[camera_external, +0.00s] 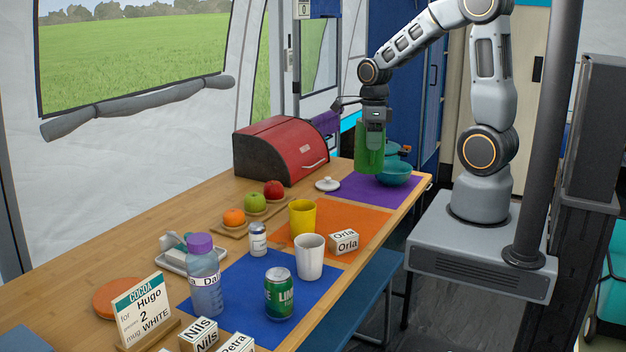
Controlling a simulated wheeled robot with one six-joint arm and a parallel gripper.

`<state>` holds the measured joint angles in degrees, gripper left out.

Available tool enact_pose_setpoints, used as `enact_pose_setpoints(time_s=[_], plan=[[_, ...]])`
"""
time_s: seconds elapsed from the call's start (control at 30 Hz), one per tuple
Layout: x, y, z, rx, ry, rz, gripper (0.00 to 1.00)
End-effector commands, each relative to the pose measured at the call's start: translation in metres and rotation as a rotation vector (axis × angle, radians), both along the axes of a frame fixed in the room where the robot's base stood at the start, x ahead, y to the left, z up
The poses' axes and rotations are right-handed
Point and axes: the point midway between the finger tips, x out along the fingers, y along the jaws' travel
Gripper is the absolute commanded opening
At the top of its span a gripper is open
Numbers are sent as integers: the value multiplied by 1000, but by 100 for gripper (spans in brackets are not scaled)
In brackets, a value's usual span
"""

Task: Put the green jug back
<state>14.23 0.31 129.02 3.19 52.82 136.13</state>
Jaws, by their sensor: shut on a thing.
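The green jug (368,153) hangs upright below my gripper (375,128), which is shut on it. The jug is at the far end of the table, over or just behind the purple mat (347,192). I cannot tell whether its base touches anything. A teal bowl (396,177) is on the mat, close to the right of the jug. Another teal item (391,148) shows partly behind the jug.
A red bread box (280,148) stands left of the jug, with a white lid (327,184) between. Nearer are a yellow mug (302,214) on an orange mat (365,225), a white mug (309,257), a can (279,294) and a bottle (204,279). Bare wood runs along the left.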

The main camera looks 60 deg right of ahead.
Motion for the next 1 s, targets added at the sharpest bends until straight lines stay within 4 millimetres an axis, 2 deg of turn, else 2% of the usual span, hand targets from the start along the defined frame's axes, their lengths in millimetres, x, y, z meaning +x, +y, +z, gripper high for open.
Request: enact_pose_setpoints(time_s=[0.1,0.23,0.4,0.57,0.8,1.0], plan=[[-16,-1,-3,0,-2,-38,8],[-27,3,-8,0,0,-55,8],[-28,4,-15,1,1,-81,8],[0,-1,-27,1,5,-95,8],[54,-11,-52,1,2,-94,8],[80,-16,-84,1,2,-94,8]])
